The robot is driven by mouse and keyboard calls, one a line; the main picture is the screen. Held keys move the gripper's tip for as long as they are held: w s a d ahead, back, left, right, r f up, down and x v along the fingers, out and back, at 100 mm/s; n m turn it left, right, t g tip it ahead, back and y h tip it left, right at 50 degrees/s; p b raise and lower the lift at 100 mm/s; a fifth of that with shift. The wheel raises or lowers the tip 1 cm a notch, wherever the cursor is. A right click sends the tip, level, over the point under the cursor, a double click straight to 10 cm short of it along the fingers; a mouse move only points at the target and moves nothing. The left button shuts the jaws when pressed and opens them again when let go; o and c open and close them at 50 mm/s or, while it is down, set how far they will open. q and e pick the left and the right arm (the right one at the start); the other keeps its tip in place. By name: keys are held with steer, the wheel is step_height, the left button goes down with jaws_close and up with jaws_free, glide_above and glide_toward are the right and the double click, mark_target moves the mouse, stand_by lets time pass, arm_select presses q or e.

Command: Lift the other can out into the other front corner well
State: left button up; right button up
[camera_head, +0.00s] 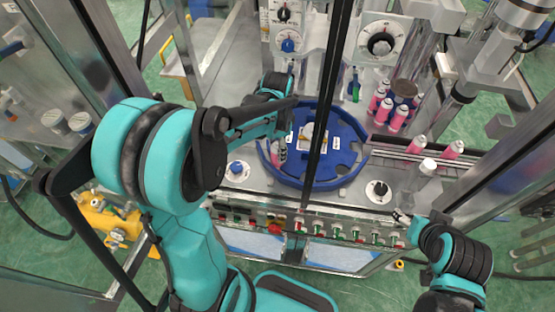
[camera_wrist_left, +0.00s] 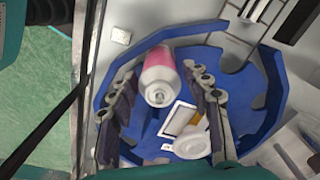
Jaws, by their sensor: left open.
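A pink can with a white top (camera_head: 275,154) stands at the left edge of the blue round holder (camera_head: 318,186). In the left wrist view the can (camera_wrist_left: 160,78) is between my left gripper's fingers (camera_wrist_left: 162,92), which are spread apart on either side of it. In the head view my left gripper (camera_head: 283,143) is at the can and partly hides it. The can's base and the well under it are hidden. My right gripper (camera_head: 400,216) is at the lower right, away from the holder; its fingers are too small to read.
Several pink cans (camera_head: 398,119) stand at the right, with more along the rail (camera_head: 452,150). A dark post (camera_head: 322,110) crosses in front of the holder. A white round piece (camera_wrist_left: 192,143) and a white-framed card lie in the holder's middle.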

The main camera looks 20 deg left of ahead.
arm_select(q)
step_height(320, 180, down, 4)
steer(key=shift+r+b, duration=0.1)
steer(key=shift+b, duration=0.3)
steer(key=c, duration=0.9)
